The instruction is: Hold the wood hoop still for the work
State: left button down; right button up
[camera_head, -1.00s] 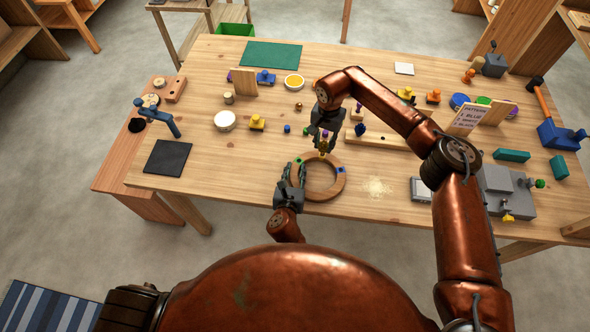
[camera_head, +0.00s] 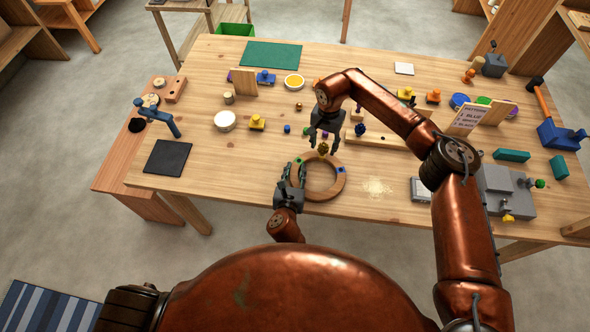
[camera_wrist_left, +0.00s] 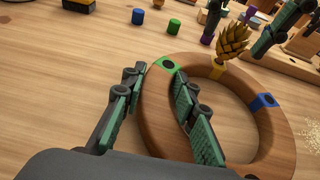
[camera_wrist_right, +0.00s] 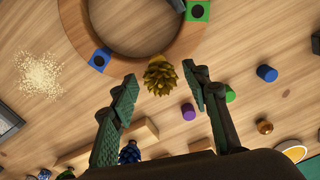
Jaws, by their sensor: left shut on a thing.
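The wood hoop (camera_head: 341,184) lies flat on the bench, with a green patch (camera_wrist_left: 166,66) and a blue patch (camera_wrist_left: 263,102). My left gripper (camera_head: 295,167) is shut on the hoop's left side by the green patch; one finger is inside the ring and one outside in the left wrist view. A golden cone (camera_wrist_left: 232,42) stands on the hoop's far side at a yellow patch (camera_wrist_left: 217,72). My right gripper (camera_wrist_right: 161,78) is open above the cone, which shows between its fingers without visible contact. The hoop also shows in the right wrist view (camera_wrist_right: 72,20).
A pale dust pile (camera_head: 377,187) lies right of the hoop. A drilled wooden strip (camera_head: 385,138) with a dark blue cone (camera_head: 360,129) is behind it. Small blue (camera_wrist_left: 138,16) and green (camera_wrist_left: 174,25) pegs stand nearby.

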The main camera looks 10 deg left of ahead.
pick_arm(q)
jog(key=shift+s+f, duration=0.15)
jog(key=shift+f, duration=0.35)
pick_arm(e)
notch_tip(320, 180, up, 12)
dwell(0.3)
pick_arm(q)
jog(key=c, duration=1.5)
grip_release()
jog(key=shift+o, duration=0.3)
jog(key=shift+r, duration=0.1)
jog(key=shift+r, duration=0.1)
jog(key=v, duration=1.1)
jog(key=shift+s+r, duration=0.2)
jog(key=shift+s, duration=0.15)
